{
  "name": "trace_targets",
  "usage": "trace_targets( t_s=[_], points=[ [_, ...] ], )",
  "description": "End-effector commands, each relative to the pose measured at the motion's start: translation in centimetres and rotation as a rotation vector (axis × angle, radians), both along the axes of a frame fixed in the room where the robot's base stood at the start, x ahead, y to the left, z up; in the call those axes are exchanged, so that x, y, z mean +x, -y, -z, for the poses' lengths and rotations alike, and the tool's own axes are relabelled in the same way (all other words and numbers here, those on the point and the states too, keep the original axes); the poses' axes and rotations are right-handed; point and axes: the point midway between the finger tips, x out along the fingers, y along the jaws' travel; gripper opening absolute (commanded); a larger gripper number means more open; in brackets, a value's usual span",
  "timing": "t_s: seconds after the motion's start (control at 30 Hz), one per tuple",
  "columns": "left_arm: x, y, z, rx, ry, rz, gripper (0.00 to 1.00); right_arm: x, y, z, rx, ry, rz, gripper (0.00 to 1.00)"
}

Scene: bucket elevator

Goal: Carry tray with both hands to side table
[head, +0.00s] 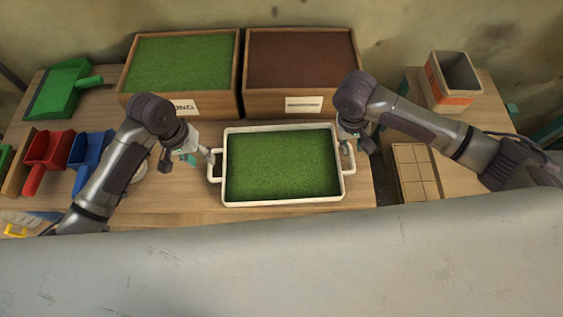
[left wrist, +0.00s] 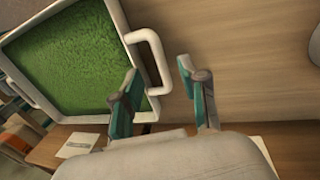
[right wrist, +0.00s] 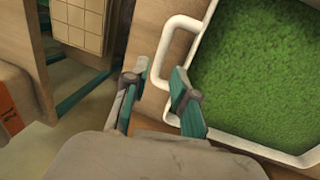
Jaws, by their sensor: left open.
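A white-rimmed tray (head: 224,190) with green contents rests on the wooden workbench (head: 200,208), with a handle at each short end. My left gripper (head: 200,157) is at the tray's left end. In the left wrist view its fingers (left wrist: 157,80) are apart, with the handle (left wrist: 152,55) near the gap between the tips. My right gripper (head: 347,143) is at the right end. In the right wrist view its fingers (right wrist: 159,72) stand apart on either side of the handle (right wrist: 170,45). I cannot tell whether they touch it.
Two wooden boxes, one green-filled (head: 180,62) and one brown-filled (head: 300,60), stand behind the tray. Green (head: 60,88), red (head: 45,160) and blue (head: 88,155) scoops lie left. A side table (head: 485,118) at right holds an orange-banded container (head: 455,78); a sectioned box (head: 415,170) is in front.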

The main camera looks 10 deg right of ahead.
Motion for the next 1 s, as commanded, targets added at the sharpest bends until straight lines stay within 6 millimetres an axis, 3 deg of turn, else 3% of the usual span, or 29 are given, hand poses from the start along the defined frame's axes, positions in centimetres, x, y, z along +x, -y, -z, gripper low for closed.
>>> trace_targets(
  t_s=[0.1, 0.3, 0.73, 0.9, 1.0],
  points=[
    [-0.1, 0.4, 2.2, 0.000, -0.004, 0.000, 0.43, -0.1, 0.5, 2.2, -0.002, -0.003, 0.003, 0.27],
    [-0.1, 0.9, 4.5, 0.000, -0.002, 0.000, 0.43, -0.1, 0.9, 4.5, 0.000, -0.002, 0.000, 0.27],
    [-0.1, 1.0, 5.3, 0.000, 0.000, 0.000, 0.43, 0.0, 1.0, 5.3, 0.000, 0.000, 0.000, 0.27],
    [-0.1, 1.0, 5.3, 0.000, -0.001, 0.000, 0.17, 0.0, 1.0, 5.3, 0.000, 0.000, 0.000, 0.00],
    [-0.1, 1.0, 5.3, 0.000, -0.001, 0.000, 0.00, 0.0, 1.0, 5.3, 0.000, 0.000, 0.000, 0.00]
  ],
)
